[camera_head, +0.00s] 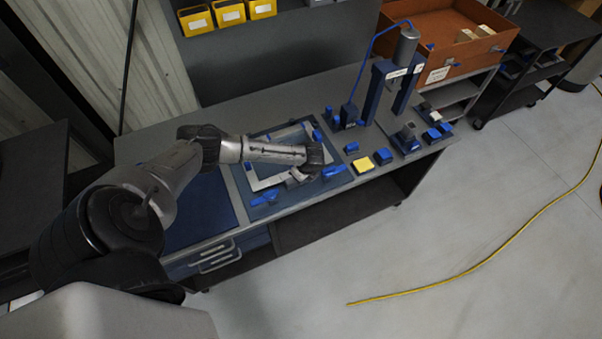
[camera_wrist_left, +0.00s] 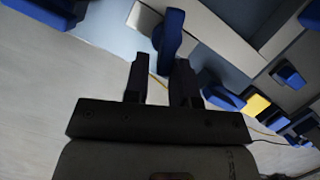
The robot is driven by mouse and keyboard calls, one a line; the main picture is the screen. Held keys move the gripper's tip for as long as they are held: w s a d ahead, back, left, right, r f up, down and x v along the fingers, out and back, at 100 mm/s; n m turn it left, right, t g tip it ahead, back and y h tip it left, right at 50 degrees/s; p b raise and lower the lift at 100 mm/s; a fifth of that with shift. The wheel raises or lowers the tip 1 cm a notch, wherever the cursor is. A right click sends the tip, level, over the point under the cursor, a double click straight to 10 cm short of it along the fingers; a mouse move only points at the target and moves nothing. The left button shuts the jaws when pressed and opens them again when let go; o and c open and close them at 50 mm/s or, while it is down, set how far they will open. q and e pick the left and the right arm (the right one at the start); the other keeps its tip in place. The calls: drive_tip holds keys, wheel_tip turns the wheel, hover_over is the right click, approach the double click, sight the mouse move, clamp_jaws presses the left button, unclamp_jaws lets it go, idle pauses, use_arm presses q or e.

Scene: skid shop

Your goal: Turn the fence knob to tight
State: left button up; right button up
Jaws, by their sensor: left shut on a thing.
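The left arm reaches in from the left over the blue fixture (camera_head: 262,212) with a pale frame (camera_head: 262,183) on the bench. In the head view my left gripper (camera_head: 296,176) is small and partly hidden by its own wrist. In the left wrist view my left gripper (camera_wrist_left: 161,70) is shut on a blue knob (camera_wrist_left: 170,32), an elongated handle whose near end sits between the fingertips. I cannot read any tight mark or the knob's setting. Other blue handles (camera_head: 264,199) (camera_head: 333,172) lie along the fixture's front edge. My right gripper is not in view.
A blue press (camera_head: 372,92), a yellow block (camera_head: 363,164) and several small blue blocks stand to the right on the bench. An orange bin (camera_head: 440,65) is behind. Yellow bins (camera_head: 229,13) hang at the back. The floor in front is open, with a yellow cable (camera_head: 470,268).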

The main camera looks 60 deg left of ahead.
use_arm(q)
drive_tip(key=shift+s+d+f, duration=0.25)
drive_tip(key=shift+s+d, duration=0.05)
drive_tip(key=shift+s+r+m+p, duration=0.15)
drive_tip(key=shift+s+m+p, duration=0.1)
drive_tip(key=shift+m+p, duration=0.5)
drive_tip(key=shift+s+m+t, duration=0.2)
drive_tip(key=shift+m+t, duration=0.2)
drive_tip(key=shift+m, duration=0.55)
drive_tip(key=shift+s+f+m+p, duration=0.2)
drive_tip(key=shift+m+p, duration=0.1)
drive_tip(key=shift+m, duration=0.3)
drive_tip(key=shift+c, duration=0.6)
drive_tip(key=shift+a, duration=0.1)
drive_tip(key=shift+w+n, duration=0.15)
drive_tip(key=shift+n, duration=0.35)
